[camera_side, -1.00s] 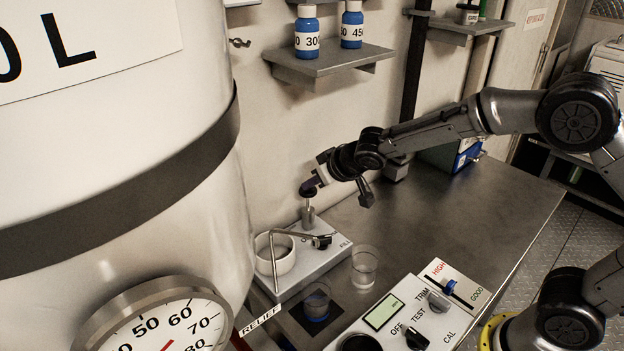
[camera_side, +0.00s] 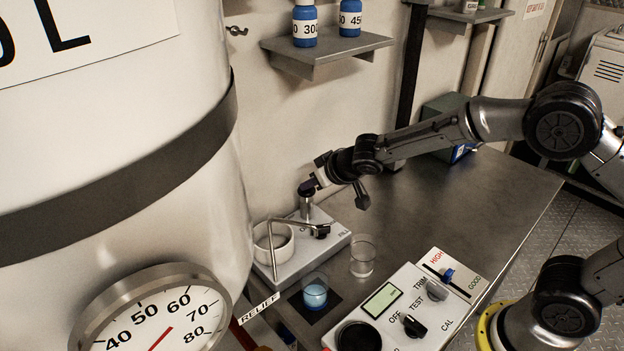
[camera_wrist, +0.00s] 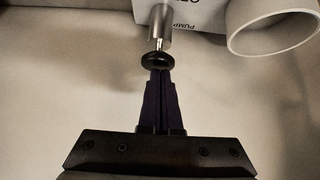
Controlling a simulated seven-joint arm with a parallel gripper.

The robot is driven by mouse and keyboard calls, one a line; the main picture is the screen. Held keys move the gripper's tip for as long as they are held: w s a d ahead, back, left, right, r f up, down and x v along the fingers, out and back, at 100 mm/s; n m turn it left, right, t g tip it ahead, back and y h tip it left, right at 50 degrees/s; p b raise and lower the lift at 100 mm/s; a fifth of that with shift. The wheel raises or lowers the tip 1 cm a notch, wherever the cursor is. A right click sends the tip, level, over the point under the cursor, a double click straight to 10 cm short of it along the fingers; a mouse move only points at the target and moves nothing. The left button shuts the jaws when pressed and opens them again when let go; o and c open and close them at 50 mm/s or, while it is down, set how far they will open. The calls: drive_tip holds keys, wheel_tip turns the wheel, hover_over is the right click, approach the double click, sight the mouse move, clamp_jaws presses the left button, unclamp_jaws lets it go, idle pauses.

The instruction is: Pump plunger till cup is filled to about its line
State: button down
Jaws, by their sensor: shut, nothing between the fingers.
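The pump plunger (camera_side: 306,206) stands upright on the grey pump base (camera_side: 325,245). In the wrist view its black knob (camera_wrist: 158,60) sits at my fingertips, with the metal shaft behind it. My gripper (camera_side: 310,187) is shut and empty, its fingertips at the top of the knob; I cannot tell whether they touch it. A second clear cup (camera_side: 363,258) stands to the right and looks empty.
A white ring-shaped holder (camera_side: 273,250) sits at the left of the pump base. A meter panel (camera_side: 405,310) with knobs lies in front. A large tank with a gauge (camera_side: 155,315) fills the left. The bench behind the panel (camera_side: 450,200) is clear.

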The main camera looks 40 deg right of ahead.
sight(311, 195)
drive_tip(key=shift+s+r, duration=0.15)
wheel_tip(311, 195, up, 4)
drive_tip(key=v, duration=0.9)
drive_tip(key=shift+s+r, duration=0.2)
drive_tip(key=s+d+r+m+t, duration=0.1)
drive_tip(key=s+d+r, duration=0.2)
drive_tip(key=s+r, duration=0.2)
drive_tip(key=s+d+r+m, duration=0.1)
drive_tip(key=s+d+r, duration=0.2)
drive_tip(key=s+r, duration=0.2)
drive_tip(key=s+f+n+g, duration=0.1)
drive_tip(key=s+f+g, duration=0.1)
drive_tip(key=s, duration=0.7)
drive_tip(key=s+f+n+g, duration=0.1)
drive_tip(key=s+f+g, duration=0.1)
drive_tip(key=s+f, duration=0.3)
drive_tip(key=s+a, duration=0.1)
drive_tip(key=s, duration=0.3)
drive_tip(key=shift+f, duration=0.25)
